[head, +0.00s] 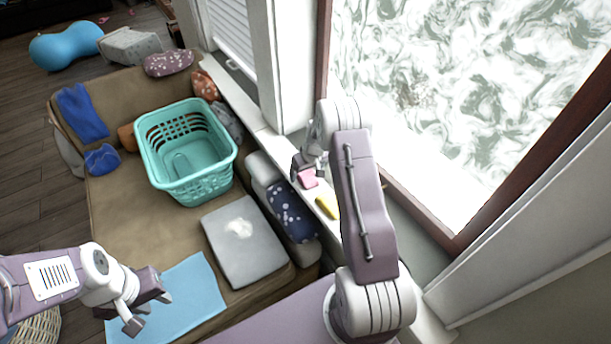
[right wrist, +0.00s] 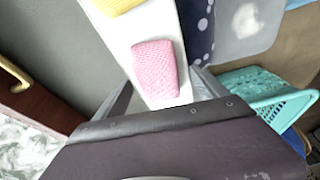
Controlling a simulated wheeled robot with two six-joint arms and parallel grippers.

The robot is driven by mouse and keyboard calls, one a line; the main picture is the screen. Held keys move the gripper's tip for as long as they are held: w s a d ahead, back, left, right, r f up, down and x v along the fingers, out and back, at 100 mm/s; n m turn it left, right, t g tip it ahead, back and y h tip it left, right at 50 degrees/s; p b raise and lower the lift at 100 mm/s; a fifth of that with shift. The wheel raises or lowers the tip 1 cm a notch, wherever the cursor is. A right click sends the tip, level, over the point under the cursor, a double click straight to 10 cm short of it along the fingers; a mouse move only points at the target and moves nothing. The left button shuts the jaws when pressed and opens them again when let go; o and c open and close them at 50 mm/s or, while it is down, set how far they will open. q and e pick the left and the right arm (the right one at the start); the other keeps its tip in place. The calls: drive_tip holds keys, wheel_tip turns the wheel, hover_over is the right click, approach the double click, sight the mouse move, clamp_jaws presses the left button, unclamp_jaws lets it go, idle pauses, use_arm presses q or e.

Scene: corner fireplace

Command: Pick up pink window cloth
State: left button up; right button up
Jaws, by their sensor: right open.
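The pink window cloth (head: 308,179) lies on the white window sill. In the right wrist view the pink cloth (right wrist: 154,68) is a small textured block between and ahead of the two fingers. My right gripper (head: 307,168) is open over the sill at the cloth, and in its wrist view the open fingers (right wrist: 162,92) stand to either side of the cloth's near end. Nothing is gripped, and I cannot tell whether a finger touches it. My left gripper (head: 146,304) is open and empty over a light blue cloth at the lower left.
A yellow cloth (head: 327,206) lies on the sill near the pink one. The window frame (head: 440,238) borders the sill. The brown sofa (head: 125,215) holds a teal basket (head: 231,162), a grey cushion (head: 245,262), a dotted cushion (head: 291,212) and blue cloths (head: 83,112).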

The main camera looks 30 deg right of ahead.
sight(309, 174)
drive_tip(key=shift+f, duration=0.25)
idle(0.3)
drive_tip(key=c, duration=1.4)
drive_tip(key=shift+r, duration=0.5)
drive_tip(key=shift+c, duration=0.2)
drive_tip(key=v, duration=0.4)
drive_tip(key=shift+w+d+r, duration=0.15)
drive_tip(key=shift+d+r, duration=0.05)
drive_tip(key=shift+d, duration=0.05)
drive_tip(key=s+d+r, duration=0.3)
drive_tip(key=s+r, duration=0.3)
drive_tip(key=s, duration=0.4)
drive_tip(key=shift+d, duration=0.35)
drive_tip(key=shift+r, duration=0.15)
